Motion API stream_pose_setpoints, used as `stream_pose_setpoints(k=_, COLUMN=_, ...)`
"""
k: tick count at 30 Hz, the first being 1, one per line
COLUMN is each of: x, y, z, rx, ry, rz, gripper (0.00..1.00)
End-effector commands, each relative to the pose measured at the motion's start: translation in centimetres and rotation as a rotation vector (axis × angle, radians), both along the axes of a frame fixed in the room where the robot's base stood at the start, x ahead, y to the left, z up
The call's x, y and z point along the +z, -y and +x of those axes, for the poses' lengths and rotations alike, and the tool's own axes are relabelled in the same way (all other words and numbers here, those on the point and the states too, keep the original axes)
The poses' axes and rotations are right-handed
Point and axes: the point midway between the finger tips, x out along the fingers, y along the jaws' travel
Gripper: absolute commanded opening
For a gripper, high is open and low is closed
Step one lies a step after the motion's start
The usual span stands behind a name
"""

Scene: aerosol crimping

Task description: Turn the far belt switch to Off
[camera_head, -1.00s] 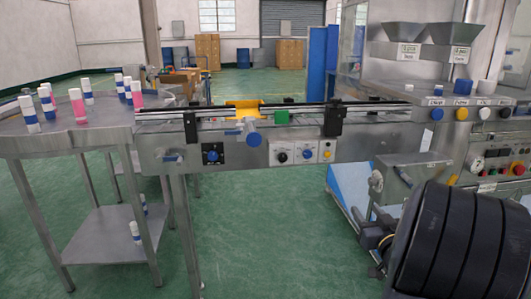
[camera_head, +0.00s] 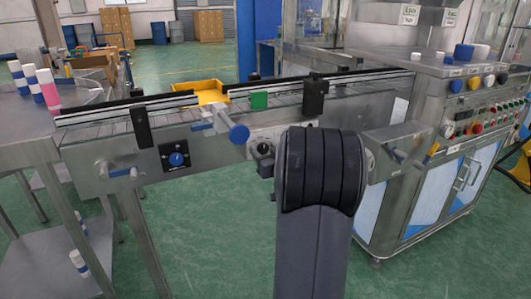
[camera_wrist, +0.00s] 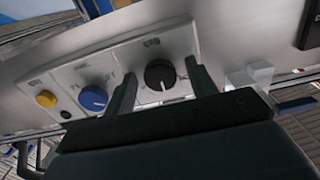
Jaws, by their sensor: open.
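A black rotary switch (camera_wrist: 160,75) with a short pale mark on its lower side sits on a light panel in the wrist view. It also shows in the head view (camera_head: 264,149), just left of my arm. Its label is too small to read. My gripper (camera_wrist: 160,87) is open, one finger on each side of this black switch; whether either finger touches it I cannot tell. A blue switch (camera_wrist: 93,98) and a yellow button (camera_wrist: 46,99) sit beside it. In the head view my arm hides these two and most of my gripper.
Another blue switch (camera_head: 176,157) on a black plate is further left on the conveyor (camera_head: 95,160). The crimping machine stands right.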

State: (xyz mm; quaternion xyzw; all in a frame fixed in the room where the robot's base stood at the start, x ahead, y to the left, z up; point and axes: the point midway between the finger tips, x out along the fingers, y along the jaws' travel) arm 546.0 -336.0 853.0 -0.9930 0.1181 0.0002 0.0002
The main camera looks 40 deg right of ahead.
Motion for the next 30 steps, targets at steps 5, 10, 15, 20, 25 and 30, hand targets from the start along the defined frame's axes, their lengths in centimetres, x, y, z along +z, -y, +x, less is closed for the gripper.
stream_pose_setpoints(k=5, x=0.01, y=-0.01, z=0.0, rx=0.0, ry=0.0, rz=0.0, gripper=0.54)
stream_pose_setpoints(k=10, x=0.01, y=-0.01, z=-0.01, rx=0.0, ry=0.0, rz=0.0, gripper=0.41)
stream_pose_setpoints(k=15, x=0.01, y=-0.02, z=-0.01, rx=0.001, ry=0.0, rz=0.0, gripper=0.27)
stream_pose_setpoints(k=20, x=0.01, y=-0.02, z=-0.01, rx=0.001, ry=0.0, rz=0.0, gripper=0.14)
stream_pose_setpoints(k=25, x=0.0, y=-0.03, z=-0.02, rx=0.001, ry=-0.001, rz=-0.003, gripper=0.09)
stream_pose_setpoints(k=30, x=-0.09, y=-0.03, z=-0.02, rx=0.001, ry=-0.008, rz=-0.033, gripper=0.09)
